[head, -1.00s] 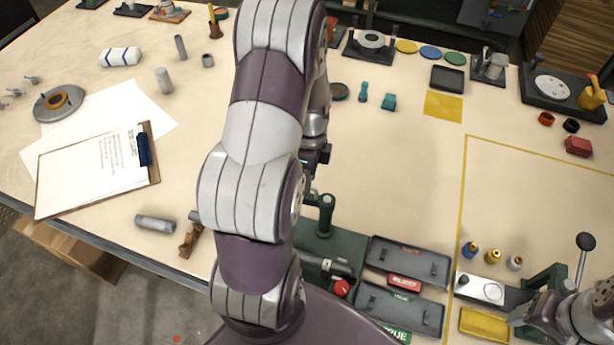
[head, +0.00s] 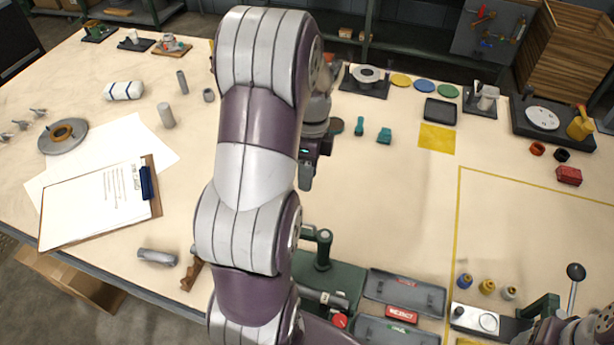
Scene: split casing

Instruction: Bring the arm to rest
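My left arm comes up from the bottom and covers the middle-left of the head view. Its gripper (head: 306,176) hangs over the table just right of the arm, pointing down and partly hidden behind the arm. It is seen edge-on, so its opening cannot be judged, and no object shows in it. My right gripper (head: 533,337) is at the bottom right corner, mostly cut off by the frame edge; its fingers cannot be made out. The table (head: 390,210) lies under the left gripper.
A green fixture (head: 322,250) stands below the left gripper, beside dark trays (head: 405,291) with a red REJECT label. Two teal parts (head: 384,136) lie beyond it, near a yellow square (head: 437,139). A clipboard (head: 95,205) is at left. The table's middle right is clear.

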